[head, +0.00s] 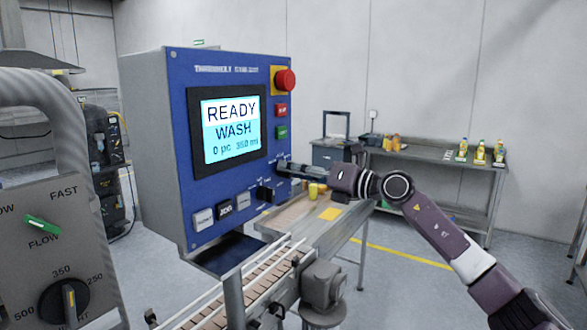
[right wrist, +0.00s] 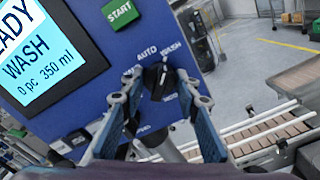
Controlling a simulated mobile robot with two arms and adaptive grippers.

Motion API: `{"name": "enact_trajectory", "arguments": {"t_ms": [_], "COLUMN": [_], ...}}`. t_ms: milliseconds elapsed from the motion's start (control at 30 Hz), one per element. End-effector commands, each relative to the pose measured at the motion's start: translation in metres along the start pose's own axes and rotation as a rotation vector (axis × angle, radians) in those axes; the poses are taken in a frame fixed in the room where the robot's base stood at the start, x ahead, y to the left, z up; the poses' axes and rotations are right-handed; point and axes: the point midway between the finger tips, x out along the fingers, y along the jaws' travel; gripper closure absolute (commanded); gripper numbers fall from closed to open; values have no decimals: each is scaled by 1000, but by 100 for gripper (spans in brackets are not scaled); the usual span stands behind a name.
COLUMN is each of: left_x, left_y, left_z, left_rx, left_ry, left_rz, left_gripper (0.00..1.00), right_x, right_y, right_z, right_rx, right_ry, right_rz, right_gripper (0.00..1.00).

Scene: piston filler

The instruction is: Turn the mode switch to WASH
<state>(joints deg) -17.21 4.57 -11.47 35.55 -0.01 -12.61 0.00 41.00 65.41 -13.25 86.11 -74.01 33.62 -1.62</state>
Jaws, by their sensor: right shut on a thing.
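The blue control panel (head: 225,80) stands left of centre in the head view. Its screen (head: 231,130) reads READY, WASH, 0 pc, 350 ml. The mode switch (right wrist: 158,80) is a black knob below the AUTO and WASH labels in the right wrist view. My right gripper (right wrist: 157,76) has its two fingers on either side of this knob and is shut on it. In the head view the right gripper (head: 284,168) reaches the panel's right edge from the right and hides the switch. My left gripper is not in view.
A red emergency button (head: 285,80) and a green START button (right wrist: 119,13) sit above the switch. Several push buttons (head: 225,209) line the panel's bottom. A slatted conveyor (head: 235,300) runs below. A grey housing with dials (head: 50,210) fills the left front.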

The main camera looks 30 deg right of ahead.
Motion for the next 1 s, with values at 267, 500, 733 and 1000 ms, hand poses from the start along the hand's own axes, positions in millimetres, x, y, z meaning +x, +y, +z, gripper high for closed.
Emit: {"name": "enact_trajectory", "arguments": {"t_ms": [267, 500, 733, 1000], "left_x": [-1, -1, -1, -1], "left_y": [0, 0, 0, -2], "left_z": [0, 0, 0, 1], "left_rx": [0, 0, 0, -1], "left_ry": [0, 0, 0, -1], "left_rz": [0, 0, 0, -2], "left_gripper": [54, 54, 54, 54], "right_x": [0, 0, 0, -3], "right_y": [0, 0, 0, -1], "right_z": [1, 1, 1, 0], "right_rx": [15, 14, 13, 13], "right_ry": [-4, -4, -2, -1], "right_rz": [0, 0, 0, -1], "right_gripper": [95, 66, 53, 53]}}
